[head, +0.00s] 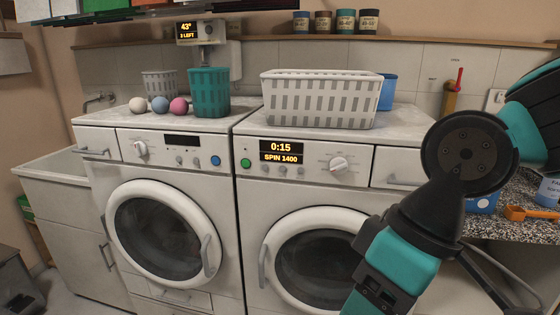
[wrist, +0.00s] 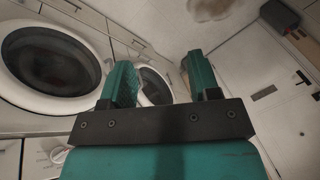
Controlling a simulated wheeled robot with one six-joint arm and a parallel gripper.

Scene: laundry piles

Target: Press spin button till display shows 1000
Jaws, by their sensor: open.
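The right washing machine (head: 252,205) has a lit display (head: 281,152) that reads 0:15 above SPIN 1400. A row of small buttons (head: 284,170) sits just under the display; their labels are too small to read. A green round button (head: 246,163) is left of the display and a white dial (head: 338,163) is to its right. My gripper (wrist: 161,82) shows in the wrist view with its two teal fingers apart and nothing between them. It points at machine doors and the floor, away from the buttons. In the head view my arm runs out of the bottom edge, and the fingertips are not visible.
The left machine (head: 226,195) has a dark display (head: 182,140), a dial and a blue button (head: 216,160). A white basket (head: 318,98) and teal basket (head: 209,92) stand on top. A speckled counter (head: 510,222) is at right. The space before the right panel is clear.

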